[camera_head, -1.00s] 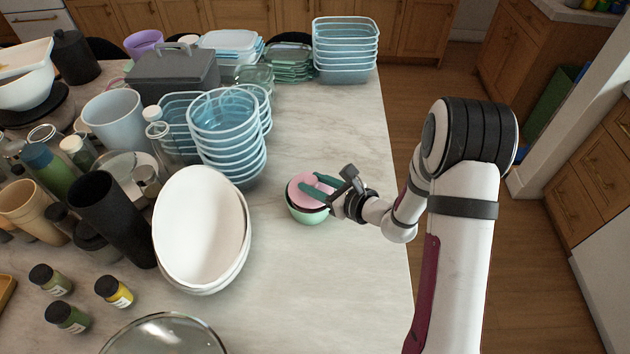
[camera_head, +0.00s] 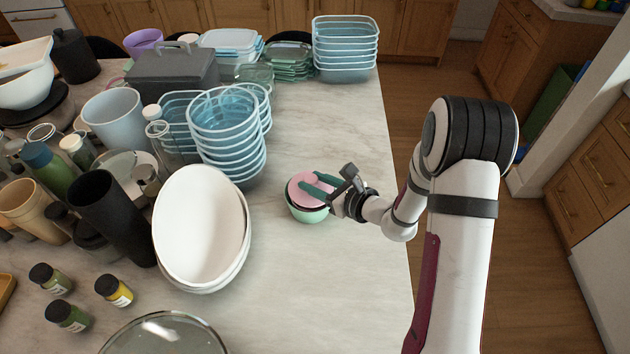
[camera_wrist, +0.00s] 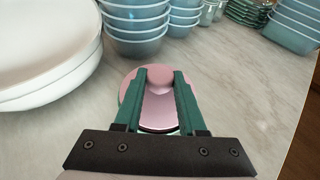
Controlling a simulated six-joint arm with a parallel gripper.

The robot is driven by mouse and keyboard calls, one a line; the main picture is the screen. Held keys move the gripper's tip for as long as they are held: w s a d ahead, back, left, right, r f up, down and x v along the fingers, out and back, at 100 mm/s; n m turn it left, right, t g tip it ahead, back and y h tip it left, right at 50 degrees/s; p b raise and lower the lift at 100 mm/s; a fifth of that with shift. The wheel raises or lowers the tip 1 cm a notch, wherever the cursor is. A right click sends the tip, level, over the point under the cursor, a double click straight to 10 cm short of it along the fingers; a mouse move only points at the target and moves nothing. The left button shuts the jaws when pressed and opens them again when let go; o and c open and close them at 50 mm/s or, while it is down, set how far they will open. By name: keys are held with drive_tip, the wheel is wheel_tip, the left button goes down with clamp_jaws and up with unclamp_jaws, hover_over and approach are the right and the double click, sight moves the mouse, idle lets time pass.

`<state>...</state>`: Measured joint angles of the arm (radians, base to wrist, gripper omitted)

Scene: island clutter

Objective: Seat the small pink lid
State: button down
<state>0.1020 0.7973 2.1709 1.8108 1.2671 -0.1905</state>
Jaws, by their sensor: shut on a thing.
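The small pink lid (camera_head: 300,191) is over a small mint-green bowl (camera_head: 306,214) near the right edge of the counter. My gripper (camera_head: 318,186) is shut on the lid's raised knob, with one green finger on each side. In the wrist view the lid (camera_wrist: 160,107) lies between the fingers (camera_wrist: 160,78), its round knob near the tips. A dark gap shows between lid and bowl on the near right side in the head view, so the lid looks slightly tilted. The bowl is mostly hidden under the lid.
Stacked white oval bowls (camera_head: 199,228) stand close to the left. Stacked blue glass bowls (camera_head: 226,132) stand behind them. Blue rectangular containers (camera_head: 345,50) are at the far end. The counter (camera_head: 330,280) is bare in front of and behind the mint bowl.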

drive_tip(key=shift+f, duration=0.15)
drive_tip(key=shift+f, duration=0.3)
drive_tip(key=shift+f, duration=0.5)
drive_tip(key=shift+c, duration=2)
unclamp_jaws()
drive_tip(key=v, duration=1.5)
drive_tip(key=shift+s+d, duration=0.25)
drive_tip(key=shift+d, duration=0.05)
drive_tip(key=shift+r, duration=0.15)
